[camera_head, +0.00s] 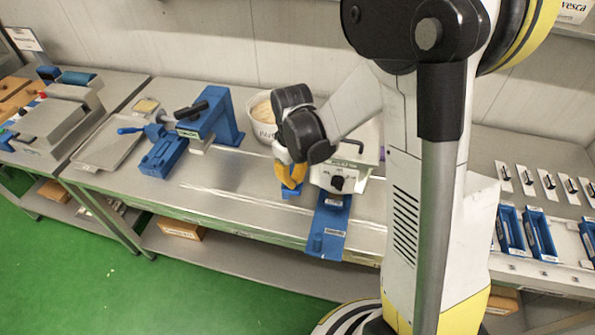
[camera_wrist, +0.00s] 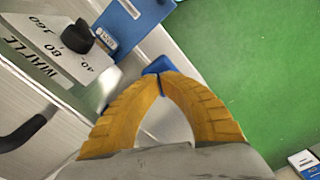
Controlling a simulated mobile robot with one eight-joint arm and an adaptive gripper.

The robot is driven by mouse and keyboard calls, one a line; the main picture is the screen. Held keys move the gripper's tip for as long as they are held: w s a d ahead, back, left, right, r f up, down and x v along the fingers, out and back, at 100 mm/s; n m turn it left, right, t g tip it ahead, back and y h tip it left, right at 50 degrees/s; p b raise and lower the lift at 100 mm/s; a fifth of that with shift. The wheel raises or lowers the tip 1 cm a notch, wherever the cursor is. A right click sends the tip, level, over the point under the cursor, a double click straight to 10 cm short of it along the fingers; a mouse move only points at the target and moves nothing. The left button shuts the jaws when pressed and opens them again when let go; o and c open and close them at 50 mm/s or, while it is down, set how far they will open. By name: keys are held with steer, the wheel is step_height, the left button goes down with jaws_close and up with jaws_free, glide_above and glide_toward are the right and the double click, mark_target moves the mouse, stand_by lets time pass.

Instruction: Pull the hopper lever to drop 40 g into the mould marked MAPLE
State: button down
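My gripper (camera_head: 291,176) is low at the left side of a white dial box (camera_head: 341,178). In the wrist view its yellow fingers (camera_wrist: 160,80) meet at the tips. A small blue piece (camera_wrist: 158,65) shows right at the fingertips; I cannot tell whether they pinch it or it lies behind. The box's black knob (camera_wrist: 77,37) has marks 40, 80 and 160 beside it. A dark bar handle (camera_wrist: 22,132) shows at the left. A blue mould tray (camera_head: 328,228) extends from the box towards the bench's front edge; its label is unreadable.
A white tub (camera_head: 262,117) stands behind my gripper. A blue press-like device (camera_head: 205,118) stands to the left, with bare bench between. Several blue trays (camera_head: 540,235) lie at the right. My arm hides part of the bench. Green floor (camera_head: 225,268) lies in front.

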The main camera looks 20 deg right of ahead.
steer(key=shift+f+b, duration=0.45)
steer(key=shift+f, duration=0.2)
steer(key=shift+f+b, duration=0.3)
steer(key=shift+b, duration=0.1)
steer(key=shift+r, duration=0.15)
step_height(320, 180, up, 10)
steer(key=p, duration=0.6)
steer(key=shift+p, duration=0.35)
stand_by(0.3)
steer(key=b, duration=0.3)
steer(key=shift+s+f+t, duration=0.3)
steer(key=shift+s+f, duration=0.05)
steer(key=shift+f, duration=0.05)
steer(key=s+f+m+t+b, duration=0.4)
steer(key=s+b, duration=0.8)
steer(key=b, duration=0.9)
step_height(320, 180, down, 5)
steer(key=t, duration=0.2)
steer(key=shift+r+m+t, duration=0.2)
steer(key=shift+m+t, duration=0.1)
steer(key=shift+m, duration=0.1)
